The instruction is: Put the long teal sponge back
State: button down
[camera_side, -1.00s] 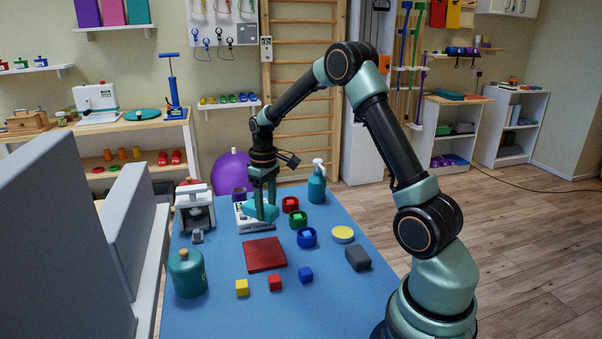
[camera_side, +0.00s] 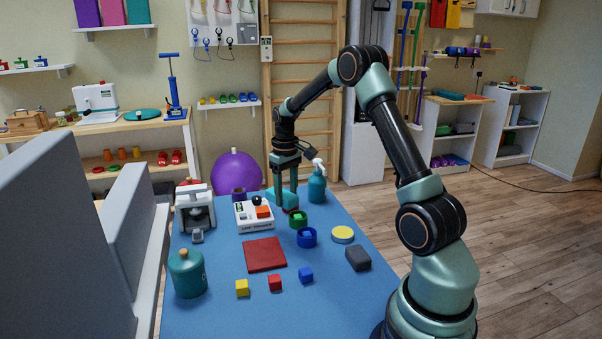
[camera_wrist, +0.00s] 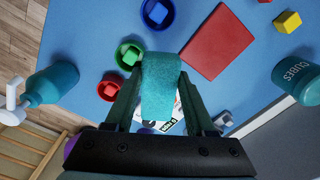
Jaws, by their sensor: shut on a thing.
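The long teal sponge (camera_wrist: 160,82) is between the two fingers of my gripper (camera_wrist: 160,105) in the wrist view, and the jaws are shut on it. In the side view my gripper (camera_side: 286,200) is low at the back of the blue table, left of the teal spray bottle (camera_side: 317,185). The sponge (camera_side: 273,197) shows partly there, behind the fingers. I cannot tell whether it touches the table.
Red, green (camera_side: 299,219) and blue (camera_side: 307,237) bowls stand close by. A white device (camera_side: 252,217) is left of the gripper. A dark red mat (camera_side: 264,254), small cubes, a grey block (camera_side: 358,257) and a teal jar (camera_side: 187,273) lie nearer the front.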

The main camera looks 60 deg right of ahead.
aim_at(330, 218)
jog(key=s+d+f+m, duration=0.2)
jog(key=s+d+m, duration=0.45)
jog(key=d, duration=0.65)
jog(key=shift+s+d+f, duration=0.1)
jog(key=shift+s+f, duration=0.05)
jog(key=shift+f, duration=1.1)
jog(key=shift+s+d+f, duration=0.1)
jog(key=shift+s+f, duration=0.05)
jog(key=shift+f, duration=1.15)
jog(key=shift+s+f, duration=0.15)
jog(key=shift+f, duration=1.1)
jog(key=shift+f, duration=0.15)
jog(key=shift+c, duration=1.2)
grip_release()
